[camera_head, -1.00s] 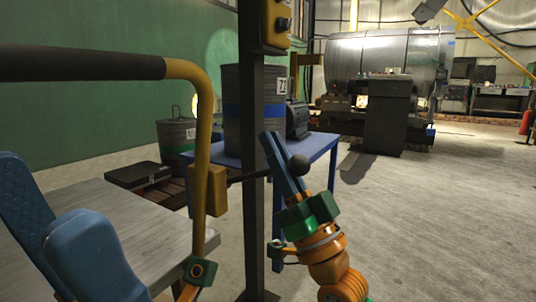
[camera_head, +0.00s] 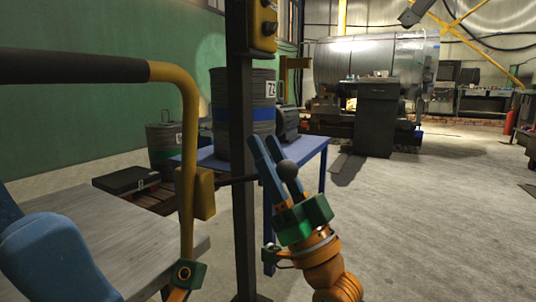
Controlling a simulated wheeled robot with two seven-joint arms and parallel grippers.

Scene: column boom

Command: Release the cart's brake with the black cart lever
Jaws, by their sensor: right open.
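The black cart lever is a dark rod ending in a round black knob (camera_head: 288,168). The rod runs left from the knob, past the dark post, towards a yellow box (camera_head: 204,195) on the cart's yellow tube frame (camera_head: 188,125). My right gripper (camera_head: 262,139) is open, its two blue fingers pointing up and slightly left with a narrow gap between them. The knob overlaps the right finger in the picture. Its depth relative to the fingers, and any contact, cannot be told.
A dark upright post (camera_head: 243,190) stands just left of my right gripper. A blue table (camera_head: 312,148) with a grey drum (camera_head: 243,112) is behind. Blue rounded shapes (camera_head: 55,258) and a grey tabletop (camera_head: 130,215) fill the lower left. The floor (camera_head: 430,220) at right is clear.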

